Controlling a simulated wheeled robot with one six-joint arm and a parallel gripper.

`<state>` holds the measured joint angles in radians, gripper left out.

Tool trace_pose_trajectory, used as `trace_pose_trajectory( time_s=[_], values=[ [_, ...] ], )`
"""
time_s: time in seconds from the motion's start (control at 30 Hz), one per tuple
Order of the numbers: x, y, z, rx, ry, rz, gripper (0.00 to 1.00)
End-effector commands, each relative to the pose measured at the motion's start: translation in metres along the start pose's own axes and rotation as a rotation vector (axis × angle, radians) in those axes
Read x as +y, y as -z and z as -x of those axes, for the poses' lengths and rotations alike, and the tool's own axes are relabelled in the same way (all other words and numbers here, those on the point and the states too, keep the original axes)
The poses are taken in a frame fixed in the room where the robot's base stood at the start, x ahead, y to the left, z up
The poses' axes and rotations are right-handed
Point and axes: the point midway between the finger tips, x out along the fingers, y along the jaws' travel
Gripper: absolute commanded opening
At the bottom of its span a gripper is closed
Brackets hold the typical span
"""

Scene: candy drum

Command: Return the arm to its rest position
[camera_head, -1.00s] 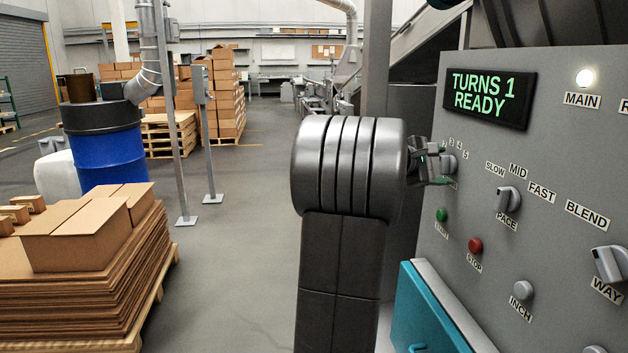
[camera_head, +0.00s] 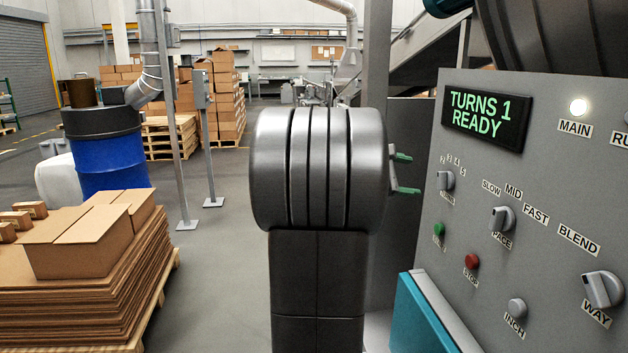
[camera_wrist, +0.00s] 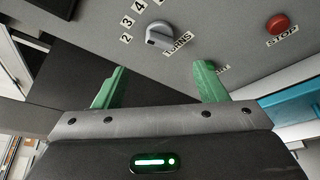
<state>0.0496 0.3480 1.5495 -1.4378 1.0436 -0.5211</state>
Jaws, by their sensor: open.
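My gripper (camera_head: 405,174) is open and empty, with green fingers showing beyond my grey arm link. It is a little to the left of the control panel (camera_head: 550,190) and apart from it. In the wrist view my gripper (camera_wrist: 158,88) has its two green fingers spread wide, with nothing between them. The turns knob (camera_head: 445,180) lies beyond the fingers; it also shows in the wrist view (camera_wrist: 160,36). The display (camera_head: 481,117) reads TURNS 1 READY. Much of my wrist is hidden behind my arm link in the head view.
The panel also carries the green start button (camera_head: 439,229), red stop button (camera_head: 472,261), pace knob (camera_head: 501,218), inch button (camera_head: 517,307) and way knob (camera_head: 602,289). A teal box (camera_head: 420,318) stands below. Stacked cardboard (camera_head: 85,300) is at left. Grey floor is clear between.

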Motion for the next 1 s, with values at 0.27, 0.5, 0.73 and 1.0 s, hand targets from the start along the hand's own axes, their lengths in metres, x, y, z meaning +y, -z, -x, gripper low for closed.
trace_pose_trajectory(
  time_s=[0.27, 0.5, 0.73, 1.0],
  values=[
    [0.000, 0.000, 0.026, 0.001, 0.000, 0.000, 0.65],
    [0.000, 0.000, 0.028, 0.000, 0.001, 0.001, 0.65],
    [0.001, -0.002, 0.029, 0.000, -0.001, -0.003, 0.65],
    [0.016, -0.023, 0.041, 0.006, -0.023, -0.044, 0.65]
  ],
)
